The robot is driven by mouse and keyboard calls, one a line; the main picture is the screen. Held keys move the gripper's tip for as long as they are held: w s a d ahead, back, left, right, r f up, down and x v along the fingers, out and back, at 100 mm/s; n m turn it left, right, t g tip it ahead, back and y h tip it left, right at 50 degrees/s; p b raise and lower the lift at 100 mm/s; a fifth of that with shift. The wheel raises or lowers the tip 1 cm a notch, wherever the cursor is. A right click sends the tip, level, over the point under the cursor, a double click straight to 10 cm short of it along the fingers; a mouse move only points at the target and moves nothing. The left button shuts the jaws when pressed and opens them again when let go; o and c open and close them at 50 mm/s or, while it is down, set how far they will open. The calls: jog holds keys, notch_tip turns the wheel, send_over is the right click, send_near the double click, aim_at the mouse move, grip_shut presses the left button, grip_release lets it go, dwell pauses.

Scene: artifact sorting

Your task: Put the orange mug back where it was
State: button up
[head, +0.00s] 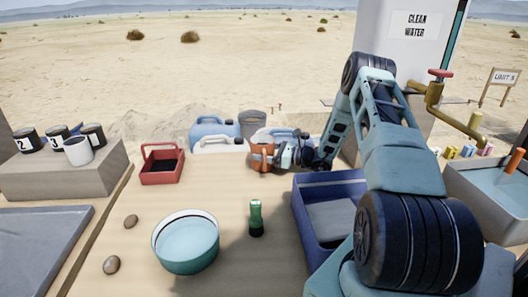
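The orange mug (262,158) is at the far side of the wooden table (215,190), right of the red basket. It looks upright. My gripper (278,154) reaches in from the right, low and roughly level, with its tip right at the mug's right side. The fingers are small and partly merge with the mug, so I cannot tell whether they are closed on it. I also cannot tell whether the mug's base touches the table.
A red basket (163,172), teal bowl (186,245), green flashlight-like object (256,218) and two stones (112,265) are on the table. A blue bin (305,215) is right. Jugs (214,130) stand behind. Mugs, including a white one (78,151), stand on a left block. The table's middle is clear.

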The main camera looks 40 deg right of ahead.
aim_at(273, 152)
jog(key=shift+o, duration=1.2)
jog(key=shift+r, duration=0.1)
jog(key=shift+s+d+r, duration=0.1)
jog(key=v, duration=0.7)
jog(key=shift+s, duration=0.1)
